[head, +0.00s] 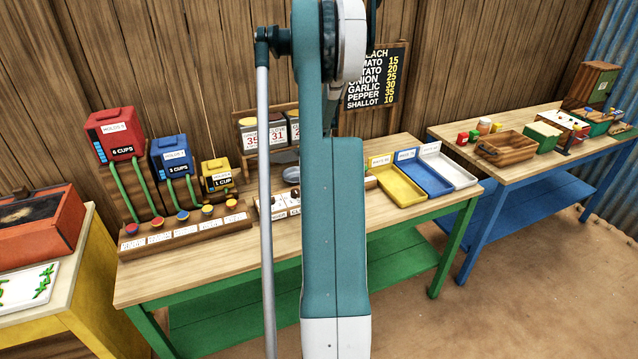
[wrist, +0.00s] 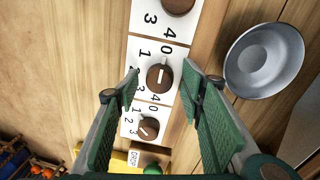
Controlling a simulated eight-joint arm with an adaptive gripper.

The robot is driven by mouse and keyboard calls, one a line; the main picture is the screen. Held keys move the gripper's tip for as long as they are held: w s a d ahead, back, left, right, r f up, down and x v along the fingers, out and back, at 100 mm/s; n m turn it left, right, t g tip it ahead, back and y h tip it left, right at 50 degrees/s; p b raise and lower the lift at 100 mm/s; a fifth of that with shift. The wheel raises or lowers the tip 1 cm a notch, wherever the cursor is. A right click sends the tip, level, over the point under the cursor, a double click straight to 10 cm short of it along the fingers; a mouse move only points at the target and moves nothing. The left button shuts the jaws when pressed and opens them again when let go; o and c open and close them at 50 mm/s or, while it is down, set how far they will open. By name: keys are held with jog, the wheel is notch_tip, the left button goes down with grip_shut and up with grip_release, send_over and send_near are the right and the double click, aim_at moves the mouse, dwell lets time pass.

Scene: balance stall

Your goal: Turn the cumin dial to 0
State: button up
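A row of brown round dials on white number plates shows in the wrist view. The middle dial (wrist: 159,77) has a white pointer line running up and down the picture. Its name label cannot be read, so I cannot tell whether it is the cumin dial. My gripper (wrist: 161,78) is open, with one green finger on each side of this dial; I cannot tell whether they touch it. Another dial (wrist: 148,128) lies below, and a third (wrist: 179,4) is cut off at the top. In the head view my arm hides the gripper and most of the dial panel (head: 282,206).
A grey metal dish (wrist: 263,61) sits right of the dials in the wrist view. A green round button (wrist: 153,169) is near a DROP label (wrist: 134,158). Yellow (head: 400,188), blue (head: 422,178) and white (head: 450,168) trays stand on the table's right.

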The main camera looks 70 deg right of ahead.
notch_tip(320, 180, up, 12)
jog(key=shift+w+d, duration=0.25)
jog(key=shift+w, duration=0.1)
dwell(0.5)
dwell(0.7)
